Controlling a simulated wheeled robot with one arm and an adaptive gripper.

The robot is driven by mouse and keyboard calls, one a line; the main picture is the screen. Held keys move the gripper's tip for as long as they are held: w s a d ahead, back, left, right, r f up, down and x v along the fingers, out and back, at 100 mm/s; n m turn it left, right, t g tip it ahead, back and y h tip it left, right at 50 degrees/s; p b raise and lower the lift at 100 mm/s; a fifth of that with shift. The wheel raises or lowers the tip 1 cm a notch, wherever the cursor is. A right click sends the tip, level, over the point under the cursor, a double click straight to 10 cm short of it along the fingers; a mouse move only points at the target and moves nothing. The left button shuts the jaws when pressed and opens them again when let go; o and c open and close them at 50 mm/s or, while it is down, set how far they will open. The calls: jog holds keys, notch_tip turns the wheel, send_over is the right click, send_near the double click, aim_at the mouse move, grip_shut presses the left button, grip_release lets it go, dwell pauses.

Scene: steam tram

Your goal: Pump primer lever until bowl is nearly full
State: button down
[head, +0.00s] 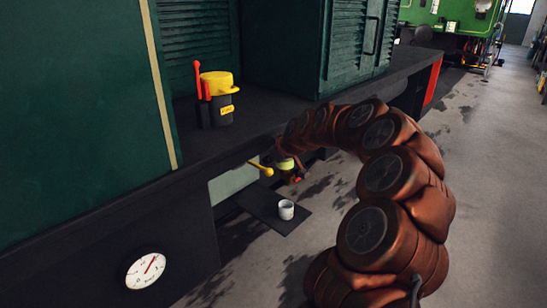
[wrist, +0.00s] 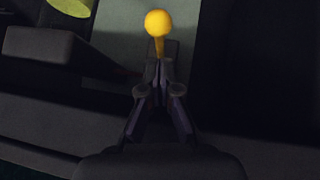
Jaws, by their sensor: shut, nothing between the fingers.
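The primer lever (head: 257,166) is a short yellow rod with a round yellow knob, sticking out from a pale panel below the dark running board. In the wrist view, the lever's knob (wrist: 158,23) is at top centre, just beyond my fingertips, with its stem running down to them. My gripper (wrist: 158,76) is shut and empty, its tips at or very close to the stem; I cannot tell whether they touch. A yellow-green rounded thing (head: 284,163) near the arm's end may be the bowl; its fill level cannot be seen.
A white cup (head: 286,210) stands on a dark tray (head: 262,212) below the lever. A yellow-and-black can with a red handle (head: 217,98) stands on the running board. A round gauge (head: 146,270) is at lower left. Open floor lies to the right.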

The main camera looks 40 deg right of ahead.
aim_at(259, 167)
jog(key=shift+x, duration=2.15)
jog(key=shift+a+f+b, duration=0.1)
jog(key=shift+f+b, duration=0.15)
jog(key=shift+b, duration=0.15)
